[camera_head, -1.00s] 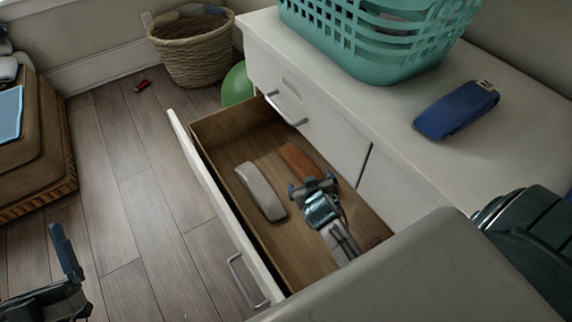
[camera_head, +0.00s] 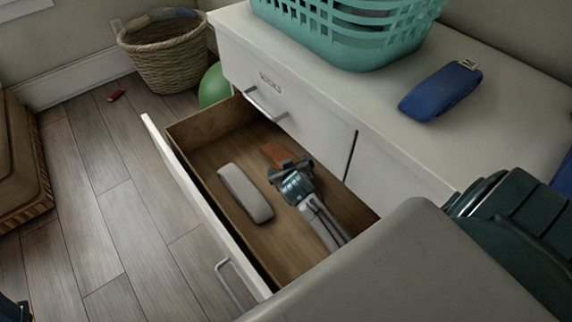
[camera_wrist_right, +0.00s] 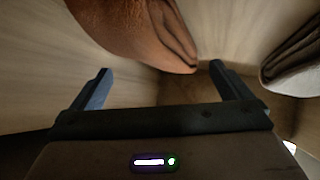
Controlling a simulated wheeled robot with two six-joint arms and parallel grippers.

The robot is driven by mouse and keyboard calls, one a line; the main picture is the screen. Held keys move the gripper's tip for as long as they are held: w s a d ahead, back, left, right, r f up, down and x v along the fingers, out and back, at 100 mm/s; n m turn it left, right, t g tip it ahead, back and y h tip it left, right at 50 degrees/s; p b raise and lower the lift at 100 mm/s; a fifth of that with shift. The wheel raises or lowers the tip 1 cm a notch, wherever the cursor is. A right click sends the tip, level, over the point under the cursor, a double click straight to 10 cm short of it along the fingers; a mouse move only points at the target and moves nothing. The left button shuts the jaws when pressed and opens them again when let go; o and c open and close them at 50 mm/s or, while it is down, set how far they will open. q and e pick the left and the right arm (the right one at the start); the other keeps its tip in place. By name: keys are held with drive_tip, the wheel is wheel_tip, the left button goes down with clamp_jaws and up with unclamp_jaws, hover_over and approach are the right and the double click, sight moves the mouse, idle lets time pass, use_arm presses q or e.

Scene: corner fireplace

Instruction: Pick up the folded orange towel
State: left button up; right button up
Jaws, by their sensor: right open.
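The folded orange towel (camera_head: 276,153) lies in the open drawer, its near end hidden behind my right gripper (camera_head: 289,168). In the right wrist view the towel (camera_wrist_right: 140,28) lies ahead of the jaws, its rounded folded end toward the right finger. My right gripper (camera_wrist_right: 157,78) is open, reaching down into the drawer, with nothing between its fingers. Only a dark bit of my left gripper (camera_head: 14,310) shows at the bottom left corner, so its jaws cannot be made out.
A folded grey towel (camera_head: 245,193) lies in the drawer left of my right gripper. The drawer front (camera_head: 200,205) and the white cabinet (camera_head: 300,100) bound the space. A teal basket (camera_head: 345,35) and a folded blue towel (camera_head: 440,91) sit on top.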

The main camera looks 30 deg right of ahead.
drive_tip(key=x, duration=0.3)
drive_tip(key=shift+w+f+b, duration=0.1)
drive_tip(key=shift+w+b, duration=0.2)
drive_tip(key=shift+b, duration=0.1)
drive_tip(key=shift+c, duration=0.2)
drive_tip(key=c, duration=1.1)
